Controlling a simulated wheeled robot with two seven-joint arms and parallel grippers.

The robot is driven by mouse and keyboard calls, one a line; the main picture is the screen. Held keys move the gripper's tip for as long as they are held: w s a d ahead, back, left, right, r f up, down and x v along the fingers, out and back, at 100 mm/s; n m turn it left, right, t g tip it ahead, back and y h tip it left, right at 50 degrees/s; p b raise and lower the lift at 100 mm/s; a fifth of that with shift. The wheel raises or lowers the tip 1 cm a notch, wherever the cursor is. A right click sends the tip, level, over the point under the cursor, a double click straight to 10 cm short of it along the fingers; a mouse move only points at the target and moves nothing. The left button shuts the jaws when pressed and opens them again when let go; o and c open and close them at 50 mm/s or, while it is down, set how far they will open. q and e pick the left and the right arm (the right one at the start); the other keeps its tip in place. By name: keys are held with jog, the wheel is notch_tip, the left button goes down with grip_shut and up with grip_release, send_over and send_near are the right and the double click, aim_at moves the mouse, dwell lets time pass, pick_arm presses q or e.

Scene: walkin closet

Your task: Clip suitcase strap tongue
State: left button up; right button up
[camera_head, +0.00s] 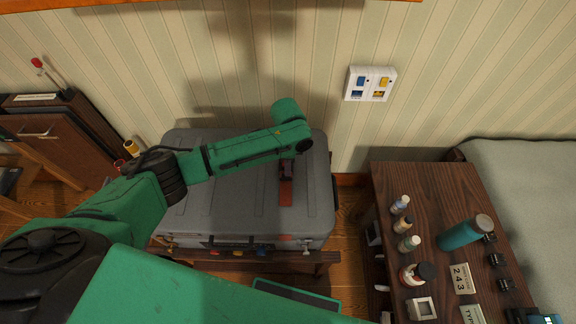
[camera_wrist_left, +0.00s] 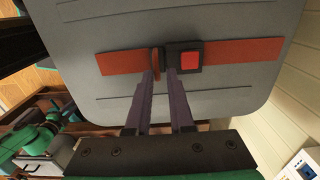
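A grey suitcase (camera_head: 235,215) lies flat with a red-orange strap (camera_wrist_left: 120,63) across its lid. A dark buckle with a red button (camera_wrist_left: 190,61) sits on the strap right of centre in the left wrist view. The strap tongue (camera_wrist_left: 156,60), with an upright orange tab, is at the buckle's left side; I cannot tell whether it is seated. My left gripper (camera_wrist_left: 160,74) reaches down over the lid, its two fingers close together with the tab between their tips. In the head view the gripper (camera_head: 287,172) is partly hidden by my arm. My right gripper is not in view.
The suitcase rests on a low wooden bench (camera_head: 320,256). A brown table (camera_head: 435,185) with bottles and small items stands at right, beside a pale bed (camera_head: 530,190). A striped wall with a switch panel (camera_head: 370,84) is behind. Dark furniture (camera_head: 65,130) stands at left.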

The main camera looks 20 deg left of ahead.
pick_arm(q)
jog(key=shift+o, duration=0.6)
jog(key=shift+f, duration=0.1)
